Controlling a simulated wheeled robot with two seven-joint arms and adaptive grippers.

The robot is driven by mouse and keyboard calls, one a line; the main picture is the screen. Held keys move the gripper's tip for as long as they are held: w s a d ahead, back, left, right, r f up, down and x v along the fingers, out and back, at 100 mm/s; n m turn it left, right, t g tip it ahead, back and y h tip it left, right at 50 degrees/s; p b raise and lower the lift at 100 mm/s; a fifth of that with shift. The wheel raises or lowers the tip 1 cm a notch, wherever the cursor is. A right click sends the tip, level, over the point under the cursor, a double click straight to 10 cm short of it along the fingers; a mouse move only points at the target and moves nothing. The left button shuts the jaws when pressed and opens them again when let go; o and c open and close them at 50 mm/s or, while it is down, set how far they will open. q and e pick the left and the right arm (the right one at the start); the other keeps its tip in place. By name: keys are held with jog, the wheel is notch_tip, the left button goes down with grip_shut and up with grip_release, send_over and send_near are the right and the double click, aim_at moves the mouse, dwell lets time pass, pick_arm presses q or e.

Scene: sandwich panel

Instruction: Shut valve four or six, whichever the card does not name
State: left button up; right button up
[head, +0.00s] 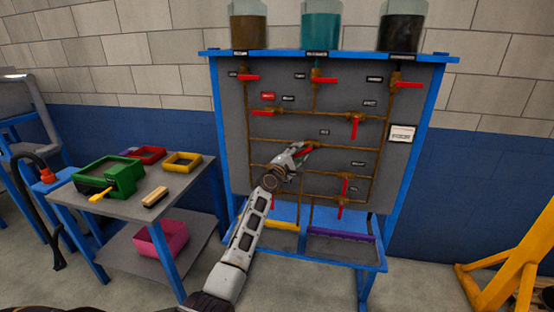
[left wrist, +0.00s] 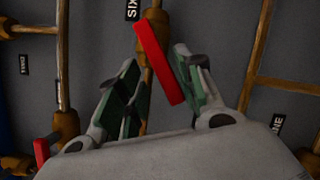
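The upright panel (head: 232,130) carries brown pipes and several valves with red handles. A label reading SIX (left wrist: 132,10) sits just above the valve at my left gripper; the same small label (head: 324,132) shows in the head view. My left gripper (head: 304,149) is at this valve. In the left wrist view its fingers are apart, with the tilted red handle (left wrist: 158,62) between them, close to the right finger; contact is unclear. A white card (head: 401,135) at the panel's right side seems to read FOUR, but is blurred. I cannot pick out valve four's label. My right gripper is out of view.
Three jars of brown, teal and dark contents (head: 321,27) stand on top of the panel. A grey table (head: 187,177) at left holds a green box (head: 122,176), small trays and a brush. A yellow frame (head: 510,255) stands at lower right. Other handles surround my gripper.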

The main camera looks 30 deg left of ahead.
pick_arm(q)
jog(key=shift+a+r+m+g+p, duration=0.15)
jog(key=shift+r+m+g+p, duration=0.35)
jog(key=shift+m+p, duration=0.8)
jog(key=shift+a+r+m+g+p, duration=0.1)
jog(key=shift+r+m+g+p, duration=0.4)
jog(key=shift+m+p, duration=0.75)
jog(key=s+a, duration=0.2)
jog(key=s, duration=1.1)
jog(key=shift+s+b, duration=0.35)
jog(key=shift+b, duration=0.1)
jog(key=shift+n, duration=0.25)
